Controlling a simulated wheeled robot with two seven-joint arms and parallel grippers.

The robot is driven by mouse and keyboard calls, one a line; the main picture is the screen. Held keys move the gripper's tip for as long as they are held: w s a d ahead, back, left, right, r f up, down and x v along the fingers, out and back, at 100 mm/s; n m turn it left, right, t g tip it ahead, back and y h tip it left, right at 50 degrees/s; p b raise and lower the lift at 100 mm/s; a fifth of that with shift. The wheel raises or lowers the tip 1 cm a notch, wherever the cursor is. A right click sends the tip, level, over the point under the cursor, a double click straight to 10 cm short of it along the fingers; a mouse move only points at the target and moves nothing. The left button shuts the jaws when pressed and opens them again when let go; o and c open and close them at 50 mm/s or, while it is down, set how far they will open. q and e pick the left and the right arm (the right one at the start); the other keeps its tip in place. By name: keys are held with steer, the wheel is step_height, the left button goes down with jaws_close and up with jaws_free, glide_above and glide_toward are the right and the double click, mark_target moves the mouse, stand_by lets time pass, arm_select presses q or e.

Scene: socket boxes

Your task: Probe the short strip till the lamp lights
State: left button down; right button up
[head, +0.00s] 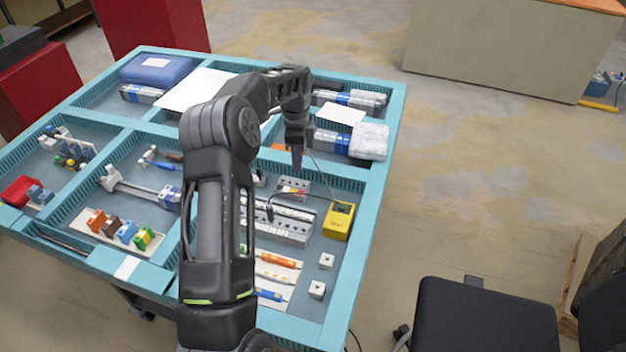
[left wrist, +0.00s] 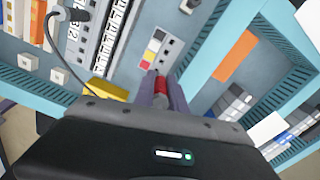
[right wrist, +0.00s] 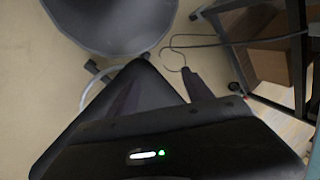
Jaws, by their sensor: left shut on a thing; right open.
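My left gripper (head: 297,160) is shut on a red probe (left wrist: 160,86), whose tip points at the short strip. The short grey strip (head: 293,184) lies just below it; the left wrist view shows its coloured patches and dark holes (left wrist: 157,50). I cannot tell whether the tip touches the strip. A yellow tester box (head: 338,224) stands to the right, with thin leads running from it; it also shows in the left wrist view (left wrist: 103,88). I cannot make out a lit lamp. A black plug (left wrist: 79,15) sits in the longer strip. My right gripper (right wrist: 160,88) is open and empty above the floor.
Longer grey strips (head: 285,228) lie in the same compartment, with a card of coloured pens (head: 275,275) and small white sockets (head: 326,260) nearby. Teal dividers (head: 265,160) separate the compartments. A black chair (head: 485,318) stands at the right.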

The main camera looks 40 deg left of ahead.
arm_select(q)
steer(key=shift+s+a+r, duration=0.15)
steer(key=shift+a+r, duration=0.2)
steer(key=shift+r, duration=0.25)
steer(key=shift+d+f, duration=0.1)
steer(key=shift+d, duration=0.05)
steer(key=shift+f, duration=0.35)
step_height(320, 180, down, 5)
steer(key=shift+r+b, duration=0.1)
steer(key=shift+b, duration=0.7)
arm_select(e)
steer(key=shift+a+f, duration=0.3)
steer(key=shift+f, duration=0.15)
steer(key=shift+r, duration=0.1)
arm_select(q)
steer(key=shift+f+b, duration=0.25)
steer(key=shift+b, duration=0.05)
arm_select(e)
steer(key=shift+f, duration=0.35)
